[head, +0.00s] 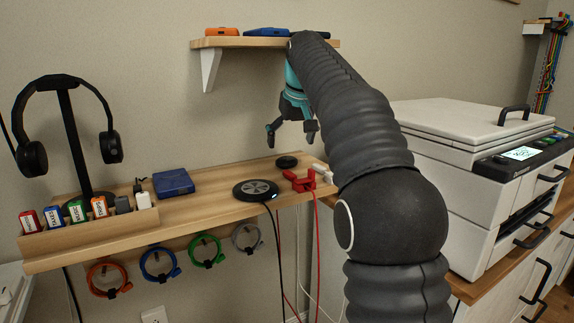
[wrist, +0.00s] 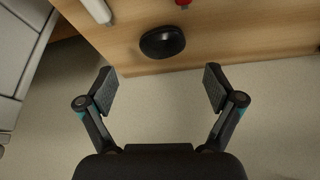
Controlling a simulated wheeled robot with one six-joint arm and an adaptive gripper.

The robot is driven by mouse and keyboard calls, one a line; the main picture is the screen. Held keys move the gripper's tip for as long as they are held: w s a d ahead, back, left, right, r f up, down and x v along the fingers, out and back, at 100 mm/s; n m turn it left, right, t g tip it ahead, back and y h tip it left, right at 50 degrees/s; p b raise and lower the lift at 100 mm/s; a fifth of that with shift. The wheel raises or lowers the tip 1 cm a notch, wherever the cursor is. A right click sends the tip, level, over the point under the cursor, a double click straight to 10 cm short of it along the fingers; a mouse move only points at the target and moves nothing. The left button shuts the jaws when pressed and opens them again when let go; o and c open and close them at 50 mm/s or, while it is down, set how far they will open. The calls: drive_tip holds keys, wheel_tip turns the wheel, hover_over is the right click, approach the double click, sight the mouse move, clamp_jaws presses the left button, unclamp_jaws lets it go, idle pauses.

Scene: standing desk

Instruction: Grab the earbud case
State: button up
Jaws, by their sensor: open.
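The earbud case looks to be the small black rounded object (head: 287,161) lying near the back edge of the wooden desk shelf (head: 225,208). In the wrist view the black case (wrist: 162,42) lies near the board's edge, beyond my fingertips and roughly centred between them. My gripper (head: 291,130) is open and empty, with its fingers pointing down above the case in the head view. The open fingers also show in the wrist view (wrist: 160,82), apart from the case. Nothing hides the case.
A red clip-like holder (head: 299,181) and a white plug-like piece (head: 322,172) sit close to the case. A round black charging pad (head: 256,190) lies left of them. An upper shelf (head: 262,42) is above; a printer (head: 470,165) stands right. A blue box (head: 173,183) lies farther left.

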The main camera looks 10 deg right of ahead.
sight(287, 159)
drive_tip(key=shift+s+b+x, duration=0.2)
drive_tip(key=shift+b+x, duration=0.45)
drive_tip(key=shift+x, duration=2)
drive_tip(key=shift+a+f, duration=0.1)
drive_tip(key=shift+a, duration=0.05)
drive_tip(key=shift+c, duration=0.3)
drive_tip(key=c, duration=1.2)
